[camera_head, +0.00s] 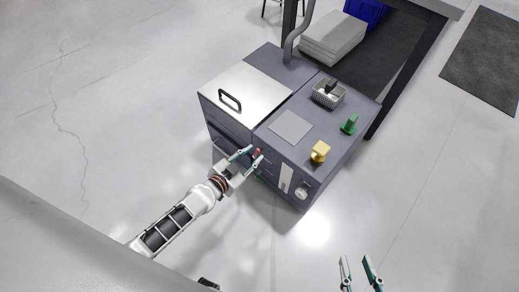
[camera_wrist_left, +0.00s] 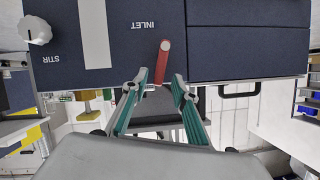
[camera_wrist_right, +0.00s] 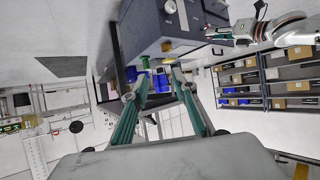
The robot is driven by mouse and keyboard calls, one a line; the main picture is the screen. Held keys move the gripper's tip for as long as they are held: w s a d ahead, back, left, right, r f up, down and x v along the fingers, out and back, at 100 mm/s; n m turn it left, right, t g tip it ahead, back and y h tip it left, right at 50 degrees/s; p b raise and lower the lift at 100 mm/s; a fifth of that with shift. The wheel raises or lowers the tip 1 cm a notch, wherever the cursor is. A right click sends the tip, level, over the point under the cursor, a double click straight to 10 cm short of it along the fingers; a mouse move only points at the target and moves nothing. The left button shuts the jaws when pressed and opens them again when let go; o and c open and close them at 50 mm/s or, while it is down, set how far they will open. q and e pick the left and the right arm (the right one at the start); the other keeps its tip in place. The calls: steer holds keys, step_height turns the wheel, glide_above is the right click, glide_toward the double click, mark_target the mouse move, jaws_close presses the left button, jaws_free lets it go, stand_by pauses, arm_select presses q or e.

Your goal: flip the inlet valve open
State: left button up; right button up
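The inlet valve is a red lever (camera_wrist_left: 163,62) beside the INLET label on the dark blue front panel in the left wrist view. In the head view only a small red bit of it (camera_head: 259,152) shows by the fingers. My left gripper (camera_head: 249,156) is at the machine's front edge with its fingers apart. In the left wrist view its fingertips (camera_wrist_left: 160,79) stand on either side of the lever's near end; I cannot tell whether they touch it. My right gripper (camera_head: 357,262) is open and empty, low in the head view, well away from the machine.
The machine (camera_head: 318,172) carries a yellow knob (camera_head: 320,151), a green knob (camera_head: 349,125), a metal basket (camera_head: 328,94) and a lid with a black handle (camera_head: 230,100). A white STIR dial (camera_wrist_left: 35,30) is on the same panel. The floor around the right gripper is clear.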

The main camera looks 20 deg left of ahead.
mark_target(256, 152)
arm_select(q)
steer(key=x, duration=0.3)
steer(key=shift+f+b, duration=0.3)
steer(key=shift+b, duration=0.1)
steer(key=shift+w, duration=0.3)
steer(key=shift+d, duration=0.1)
jaws_close()
arm_select(e)
steer(key=shift+w+a+r, duration=0.3)
steer(key=shift+a+r, duration=0.1)
steer(key=shift+r, duration=0.05)
steer(key=shift+f, duration=0.1)
